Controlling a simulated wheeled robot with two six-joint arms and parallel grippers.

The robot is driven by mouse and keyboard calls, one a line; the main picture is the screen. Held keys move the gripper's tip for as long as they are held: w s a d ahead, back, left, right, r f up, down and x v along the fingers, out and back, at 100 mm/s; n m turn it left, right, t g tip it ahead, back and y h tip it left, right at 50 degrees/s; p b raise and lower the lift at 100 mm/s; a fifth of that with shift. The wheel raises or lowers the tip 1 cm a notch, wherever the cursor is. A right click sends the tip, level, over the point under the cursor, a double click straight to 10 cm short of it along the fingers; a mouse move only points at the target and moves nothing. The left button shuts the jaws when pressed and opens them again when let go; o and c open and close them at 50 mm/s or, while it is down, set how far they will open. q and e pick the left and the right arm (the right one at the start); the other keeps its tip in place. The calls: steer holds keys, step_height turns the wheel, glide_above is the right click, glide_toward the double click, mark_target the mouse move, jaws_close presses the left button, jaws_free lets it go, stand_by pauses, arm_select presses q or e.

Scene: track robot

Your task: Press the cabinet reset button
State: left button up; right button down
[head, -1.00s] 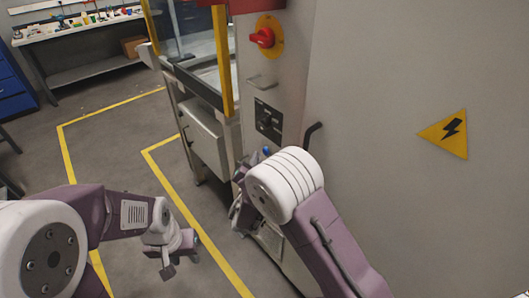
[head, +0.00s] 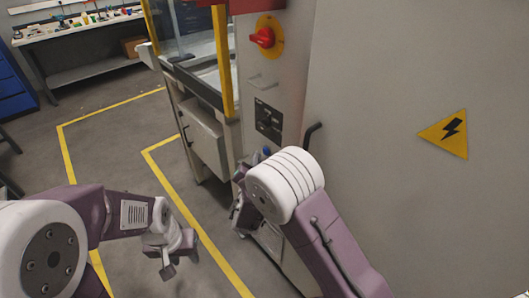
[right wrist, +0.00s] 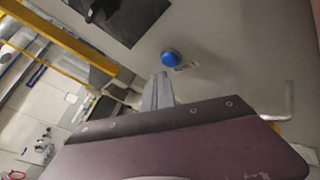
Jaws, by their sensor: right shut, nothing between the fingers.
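A blue round button (right wrist: 171,58) stands out from the grey cabinet panel in the right wrist view. In the head view the blue button (head: 266,151) shows just beyond my right arm's white joint, low on the cabinet's narrow face. My right gripper (right wrist: 161,76) is shut and empty, its tips near the button with a small visible gap in the picture. In the head view that gripper is partly hidden behind my own arm. My left gripper (head: 175,262) hangs over the floor at the lower left, away from the cabinet; its jaw opening is unclear.
A red rotary switch (head: 264,38) on a yellow plate, a metal handle (head: 262,82) and a black panel (head: 268,120) are above the button. A dark door handle (head: 312,131) juts out to the right. A glazed machine (head: 205,125) stands left; marked floor there is clear.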

steer(key=shift+d, duration=0.1)
steer(key=shift+w+d+b, duration=0.25)
steer(key=shift+b, duration=0.1)
steer(key=shift+w+d+b, duration=0.25)
steer(key=shift+d+b, duration=0.05)
steer(key=shift+d, duration=0.1)
stand_by(0.6)
steer(key=shift+a, duration=0.15)
steer(key=shift+s+a, duration=0.5)
steer(key=shift+a, duration=0.1)
steer(key=shift+s+a+b, duration=0.25)
steer(key=shift+s+a, duration=0.5)
steer(key=shift+a, duration=0.25)
steer(key=shift+s+a+b, duration=0.25)
steer(key=shift+s+a, duration=0.5)
steer(key=shift+a, duration=0.25)
